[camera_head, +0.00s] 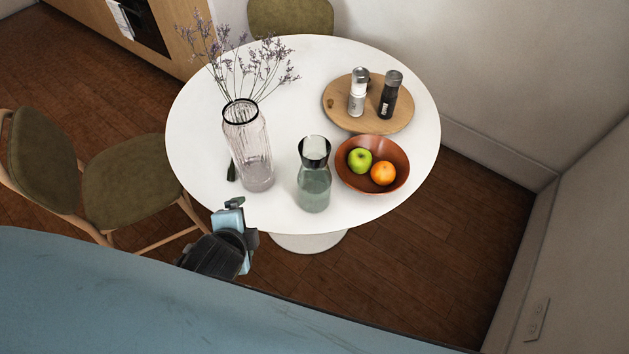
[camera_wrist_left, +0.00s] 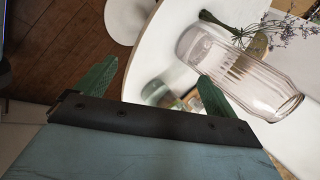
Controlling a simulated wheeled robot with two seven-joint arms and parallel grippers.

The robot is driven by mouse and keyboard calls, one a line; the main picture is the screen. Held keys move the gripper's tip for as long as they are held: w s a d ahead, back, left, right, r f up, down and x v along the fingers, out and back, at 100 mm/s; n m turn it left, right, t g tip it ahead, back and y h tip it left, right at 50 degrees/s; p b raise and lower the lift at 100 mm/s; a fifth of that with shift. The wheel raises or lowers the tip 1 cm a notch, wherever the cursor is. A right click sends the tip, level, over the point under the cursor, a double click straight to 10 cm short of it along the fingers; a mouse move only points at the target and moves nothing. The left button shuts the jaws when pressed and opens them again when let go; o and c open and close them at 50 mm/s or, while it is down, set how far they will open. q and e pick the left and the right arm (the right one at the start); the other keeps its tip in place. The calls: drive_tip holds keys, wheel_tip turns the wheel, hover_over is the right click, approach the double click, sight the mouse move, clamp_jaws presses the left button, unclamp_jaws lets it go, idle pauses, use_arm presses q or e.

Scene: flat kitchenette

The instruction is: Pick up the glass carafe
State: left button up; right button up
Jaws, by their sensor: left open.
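The glass carafe (camera_head: 315,187) stands upright on the round white table (camera_head: 205,125) near its front edge. It has a dark rim and a greenish lower part. My left gripper (camera_head: 243,221) is to the left of the carafe and nearer to me, just off the table edge, open and apart from it. In the left wrist view its two green fingers (camera_wrist_left: 155,88) are spread. A clear glass shape between them, apparently the carafe (camera_wrist_left: 157,90), is partly hidden by the gripper body. My right gripper is not in view.
A tall ribbed glass vase (camera_head: 247,150) with dried flowers stands left of the carafe, close to my gripper. A brown bowl (camera_head: 385,187) with an apple and an orange sits close on the carafe's right. Two shakers stand on a wooden board (camera_head: 340,113) behind. A chair (camera_head: 130,175) is at left.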

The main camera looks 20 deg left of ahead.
use_arm(q)
drive_tip(key=w+d+m+t, duration=0.3)
drive_tip(key=w+m+t, duration=0.1)
drive_tip(key=m, duration=0.8)
drive_tip(key=m+t+h, duration=0.2)
drive_tip(key=m+h, duration=0.1)
drive_tip(key=m, duration=0.8)
approach(310, 199)
drive_tip(key=b+x, duration=0.1)
drive_tip(key=x, duration=0.8)
drive_tip(key=b+x, duration=0.1)
drive_tip(key=x, duration=0.4)
drive_tip(key=shift+w, duration=0.1)
drive_tip(key=shift+a, duration=0.1)
drive_tip(key=c, duration=1.7)
drive_tip(key=shift+r, duration=0.2)
